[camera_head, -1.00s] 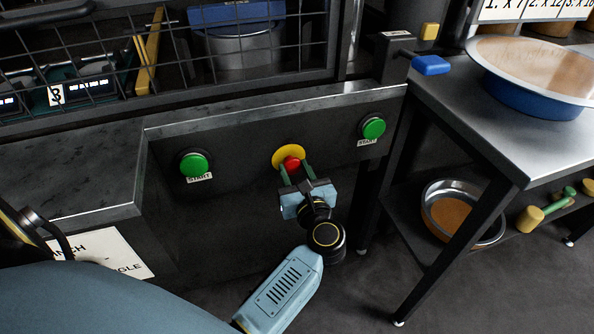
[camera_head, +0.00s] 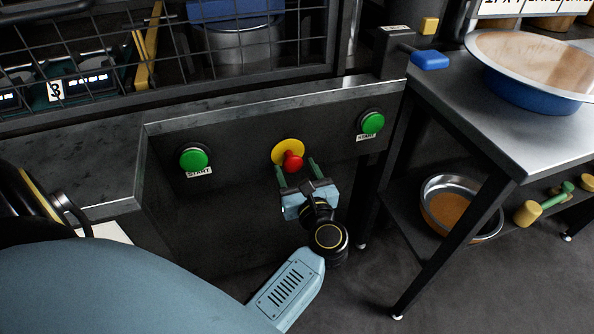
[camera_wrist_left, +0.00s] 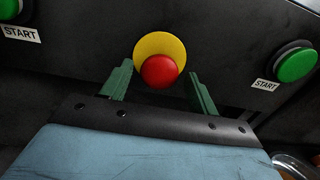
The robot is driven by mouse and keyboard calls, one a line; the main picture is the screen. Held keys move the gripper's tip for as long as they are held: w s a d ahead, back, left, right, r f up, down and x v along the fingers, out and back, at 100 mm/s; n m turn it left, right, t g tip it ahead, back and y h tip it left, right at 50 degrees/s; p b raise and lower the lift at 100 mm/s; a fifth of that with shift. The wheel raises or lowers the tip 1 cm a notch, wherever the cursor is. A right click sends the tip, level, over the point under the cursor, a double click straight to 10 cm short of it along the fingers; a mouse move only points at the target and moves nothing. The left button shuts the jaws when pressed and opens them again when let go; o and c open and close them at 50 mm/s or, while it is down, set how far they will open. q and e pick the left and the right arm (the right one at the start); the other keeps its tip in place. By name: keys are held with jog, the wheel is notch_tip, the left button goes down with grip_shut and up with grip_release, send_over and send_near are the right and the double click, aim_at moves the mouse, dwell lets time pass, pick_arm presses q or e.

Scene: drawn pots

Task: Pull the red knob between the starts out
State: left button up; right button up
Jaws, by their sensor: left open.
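The red knob (camera_head: 293,163) stands out from a round yellow plate (camera_head: 283,148) on the dark panel, between two green start buttons, the left one (camera_head: 194,159) and the right one (camera_head: 372,123). My left gripper (camera_head: 297,168) is open just in front of and below the knob, with its green fingers apart and nothing between its pads. In the left wrist view the knob (camera_wrist_left: 160,71) shows ahead between the open fingers, with the yellow plate (camera_wrist_left: 157,45) behind it. My right gripper is not in view.
A metal table (camera_head: 480,120) with a blue-based bowl (camera_head: 535,97) stands to the right. A blue-handled item (camera_head: 430,61) sticks out at its left corner. A metal bowl (camera_head: 436,189) is on the lower shelf. A wire mesh (camera_head: 110,70) is above the panel.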

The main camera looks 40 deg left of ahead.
pick_arm(q)
jog(key=v, duration=1.2)
jog(key=shift+p, duration=0.45)
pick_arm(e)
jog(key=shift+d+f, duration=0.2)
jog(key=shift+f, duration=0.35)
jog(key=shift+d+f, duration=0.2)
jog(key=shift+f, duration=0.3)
